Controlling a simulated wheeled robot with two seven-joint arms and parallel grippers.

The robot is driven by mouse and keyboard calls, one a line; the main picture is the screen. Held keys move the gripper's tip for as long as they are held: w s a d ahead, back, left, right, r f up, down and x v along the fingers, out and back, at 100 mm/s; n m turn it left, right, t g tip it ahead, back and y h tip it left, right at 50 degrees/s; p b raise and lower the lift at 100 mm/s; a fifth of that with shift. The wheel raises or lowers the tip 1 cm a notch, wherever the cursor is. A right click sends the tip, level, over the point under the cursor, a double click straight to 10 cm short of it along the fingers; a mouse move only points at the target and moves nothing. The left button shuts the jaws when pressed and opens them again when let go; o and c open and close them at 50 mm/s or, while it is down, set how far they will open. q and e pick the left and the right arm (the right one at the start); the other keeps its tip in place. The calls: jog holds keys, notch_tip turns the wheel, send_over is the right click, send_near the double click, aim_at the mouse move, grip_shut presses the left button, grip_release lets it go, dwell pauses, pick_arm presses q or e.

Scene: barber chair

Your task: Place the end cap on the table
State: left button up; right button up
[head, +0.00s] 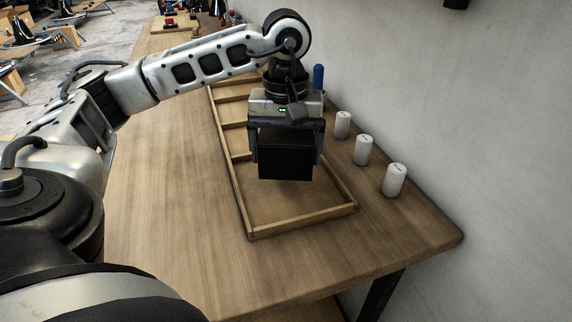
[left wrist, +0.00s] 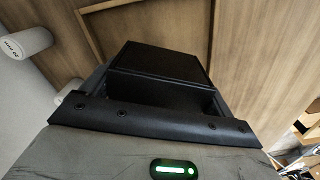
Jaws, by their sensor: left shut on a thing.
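My left gripper (head: 284,152) is shut on the black, box-shaped end cap (head: 285,165), with a finger on each side of it. The end cap is over the large front compartment of the wooden tray (head: 298,223). It seems to be above the tray floor, but I cannot tell the exact gap. In the left wrist view the end cap (left wrist: 162,63) shows as a dark block beyond the gripper's edge. The tray lies on the wooden table (head: 160,190). My right gripper is not in view.
Several white cylinders (head: 395,180) stand in a row right of the tray, near the wall (head: 480,110). A blue object (head: 318,77) stands behind my gripper. The table left of the tray is clear. Small red items (head: 170,23) are at the far end.

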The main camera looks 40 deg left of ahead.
pick_arm(q)
jog(key=shift+w+a+f, duration=0.35)
jog(key=shift+f, duration=0.2)
jog(key=f, duration=0.3)
jog(key=shift+w+a+f, duration=0.15)
jog(key=shift+w+a, duration=0.1)
jog(key=shift+f, duration=0.3)
jog(key=shift+f, duration=0.2)
jog(key=o, duration=1.2)
